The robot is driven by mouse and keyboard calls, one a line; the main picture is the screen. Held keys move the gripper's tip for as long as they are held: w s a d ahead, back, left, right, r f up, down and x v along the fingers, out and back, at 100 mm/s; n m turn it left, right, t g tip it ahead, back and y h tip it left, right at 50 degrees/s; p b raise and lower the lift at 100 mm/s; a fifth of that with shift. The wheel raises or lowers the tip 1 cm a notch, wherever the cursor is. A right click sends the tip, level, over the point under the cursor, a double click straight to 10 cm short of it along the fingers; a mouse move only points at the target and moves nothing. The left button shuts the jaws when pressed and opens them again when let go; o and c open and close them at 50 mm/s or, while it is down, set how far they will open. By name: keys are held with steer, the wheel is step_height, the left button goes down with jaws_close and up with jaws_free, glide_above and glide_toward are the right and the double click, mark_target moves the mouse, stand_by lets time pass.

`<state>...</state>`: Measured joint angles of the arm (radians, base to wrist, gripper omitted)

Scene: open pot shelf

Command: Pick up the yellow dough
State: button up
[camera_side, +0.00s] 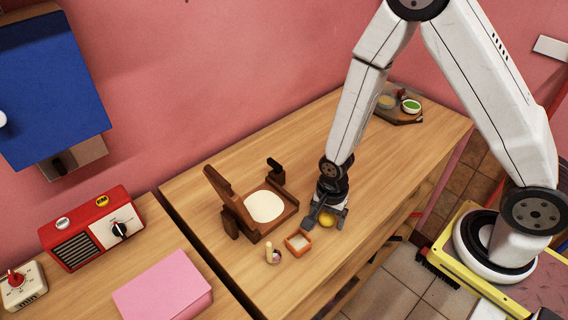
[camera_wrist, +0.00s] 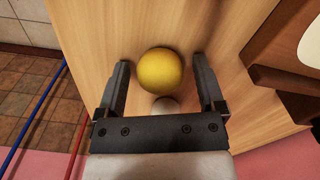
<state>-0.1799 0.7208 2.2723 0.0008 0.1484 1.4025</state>
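The yellow dough (camera_wrist: 160,71) is a round ball on the wooden counter. Gaps show between the ball and both fingers. A small whitish round thing (camera_wrist: 165,104) shows below the ball, between the fingers and close to the gripper's base; I cannot tell what it is.
A wooden press (camera_side: 287,213) with a pale round disc (camera_side: 265,206) stands left of my gripper. A small orange-rimmed square box (camera_side: 299,241) and a small round item (camera_side: 273,256) are near the front. A tray (camera_side: 406,118) with bowls is at the back right.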

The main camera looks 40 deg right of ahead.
mark_target(327, 218)
steer(key=c, duration=1)
steer(key=shift+r, duration=0.1)
steer(key=shift+c, duration=0.2)
step_height(327, 218, up, 10)
stand_by(0.7)
